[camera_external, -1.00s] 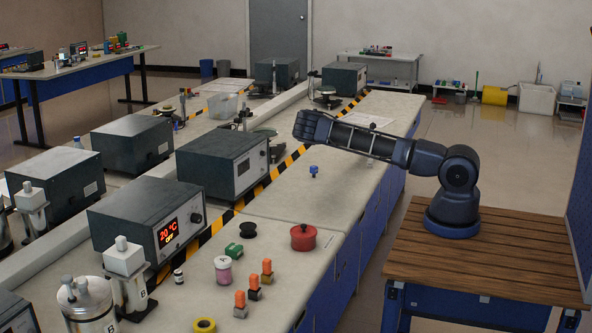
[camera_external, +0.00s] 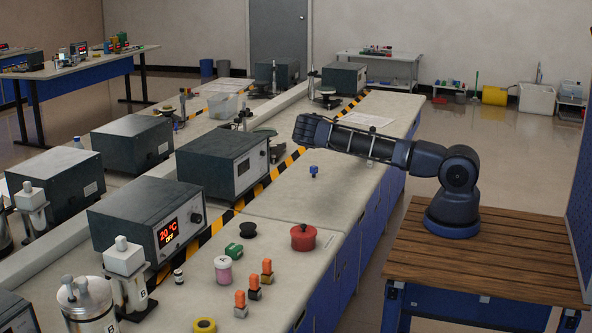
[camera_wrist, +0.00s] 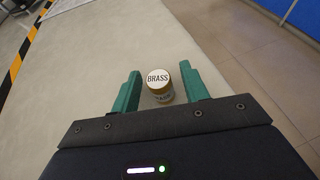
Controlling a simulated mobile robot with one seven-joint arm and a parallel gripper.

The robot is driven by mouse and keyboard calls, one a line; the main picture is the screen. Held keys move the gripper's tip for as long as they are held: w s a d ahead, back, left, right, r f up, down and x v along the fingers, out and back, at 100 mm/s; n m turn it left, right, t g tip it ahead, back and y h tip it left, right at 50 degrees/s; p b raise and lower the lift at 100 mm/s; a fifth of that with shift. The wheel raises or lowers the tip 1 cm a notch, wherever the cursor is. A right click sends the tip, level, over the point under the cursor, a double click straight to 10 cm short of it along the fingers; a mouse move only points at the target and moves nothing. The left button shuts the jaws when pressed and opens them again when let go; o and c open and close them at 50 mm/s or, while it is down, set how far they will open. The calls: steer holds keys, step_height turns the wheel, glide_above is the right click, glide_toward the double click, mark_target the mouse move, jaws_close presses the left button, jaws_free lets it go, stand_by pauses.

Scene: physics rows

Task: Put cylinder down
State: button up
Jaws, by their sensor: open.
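A brass-coloured cylinder (camera_wrist: 159,88) with a white top marked "BRASS" stands upright on the pale benchtop (camera_wrist: 95,75) in the wrist view. My gripper (camera_wrist: 159,70) is open, with one green finger on each side of the cylinder.
A blue knobbed object (camera_external: 313,170) stands on the bench nearer the camera. A dark instrument box (camera_external: 215,165) is left of my arm, beside yellow-black striped tape (camera_external: 262,187). A red pot (camera_external: 303,237) stands farther forward. A paper sheet (camera_external: 368,119) lies behind the arm.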

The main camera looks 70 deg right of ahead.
steer(key=v, duration=1.2)
steer(key=shift+a, duration=0.1)
stand_by(0.4)
